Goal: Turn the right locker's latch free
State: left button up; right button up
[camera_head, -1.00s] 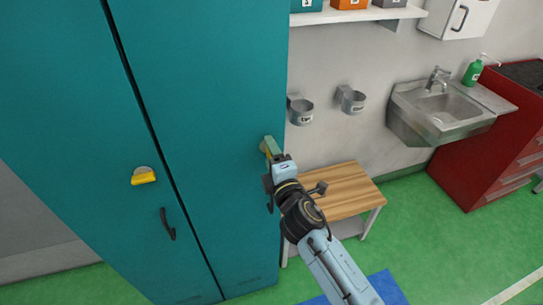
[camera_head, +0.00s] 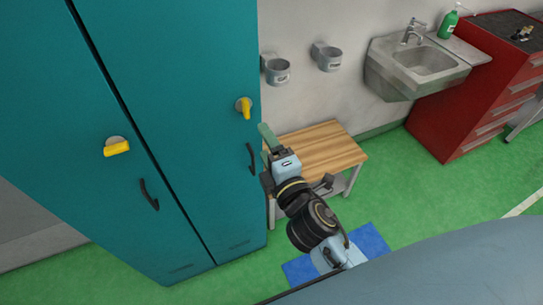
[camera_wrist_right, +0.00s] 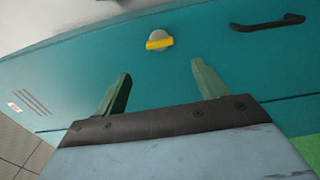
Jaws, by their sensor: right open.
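The right locker's latch (camera_head: 245,108) is a yellow lever on a round grey base on the teal door. Its lever points downward along the door. It also shows in the right wrist view (camera_wrist_right: 159,42), ahead of the fingers and apart from them. My right gripper (camera_head: 267,138) is open and empty, a short way below and right of the latch in the head view. Its two green fingers (camera_wrist_right: 162,80) stand well apart with nothing between them. The right locker's door (camera_head: 195,140) looks closed. My left gripper is not in view.
The left locker's yellow latch (camera_head: 116,147) lies nearly level. A black door handle (camera_head: 251,158) is below the right latch. A wooden bench (camera_head: 318,150) stands beside the locker, close to my right arm. Wall cups (camera_head: 277,71) and a sink (camera_head: 420,62) are farther right.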

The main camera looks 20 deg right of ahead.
jog(key=shift+s, duration=1.2)
jog(key=s+f+m+g+b, duration=0.2)
jog(key=s+f+g, duration=0.1)
jog(key=f, duration=1)
jog(key=s+d+f+m+g+b, duration=0.1)
jog(key=s+f+m+g+b, duration=0.15)
jog(key=f, duration=1.05)
jog(key=s+f+m+g+b, duration=0.2)
jog(key=s+f+g, duration=0.1)
jog(key=f, duration=1)
jog(key=s+d+f+m+g+b, duration=0.1)
jog(key=s+d+f+m+g, duration=0.1)
jog(key=s+f, duration=0.5)
jog(key=s+d+f+m+g+b, duration=0.2)
jog(key=s+d+f+m+g, duration=0.1)
jog(key=s+f, duration=0.5)
jog(key=s+d+f+m+g+b, duration=0.1)
jog(key=s+d+f+m+g, duration=0.2)
jog(key=s+f, duration=0.5)
jog(key=s+m, duration=0.1)
jog(key=s, duration=0.3)
jog(key=shift+s+d+f+m+h+b, duration=0.15)
jog(key=shift+s+d+m+h+b, duration=0.15)
jog(key=shift+s+m+b, duration=0.05)
